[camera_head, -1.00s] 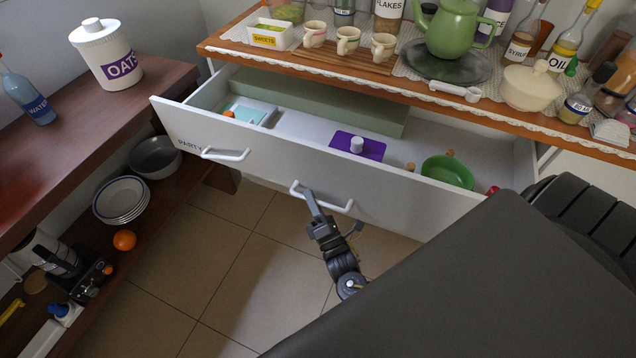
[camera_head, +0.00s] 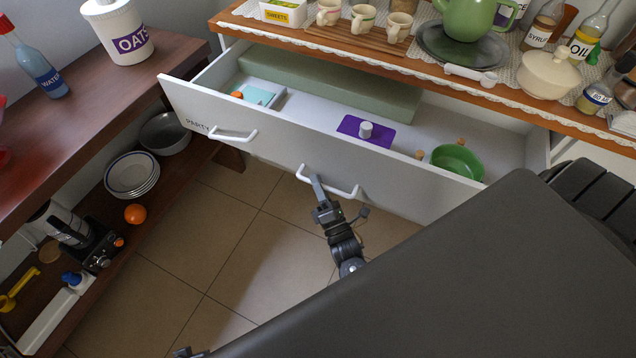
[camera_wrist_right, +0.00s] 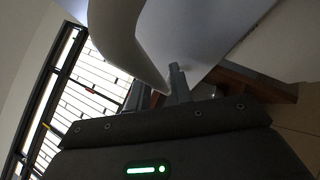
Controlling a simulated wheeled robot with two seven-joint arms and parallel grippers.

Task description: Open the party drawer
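The party drawer (camera_head: 270,150), with a white front marked PARTY at its left, stands pulled well out from under the counter. It has a left handle (camera_head: 233,136) and a right handle (camera_head: 340,191), both white bars. My right gripper (camera_head: 318,184) is at the left part of the right handle. In the right wrist view the white handle (camera_wrist_right: 130,45) runs down between my two fingers (camera_wrist_right: 158,88), which look closed around it. A small dark part at the bottom edge may be my left gripper (camera_head: 185,352); its fingers cannot be made out.
Mugs and a green teapot (camera_head: 470,15) stand on the counter above. A wooden shelf (camera_head: 110,80) is at left. Tiled floor (camera_head: 230,240) before the drawer is clear.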

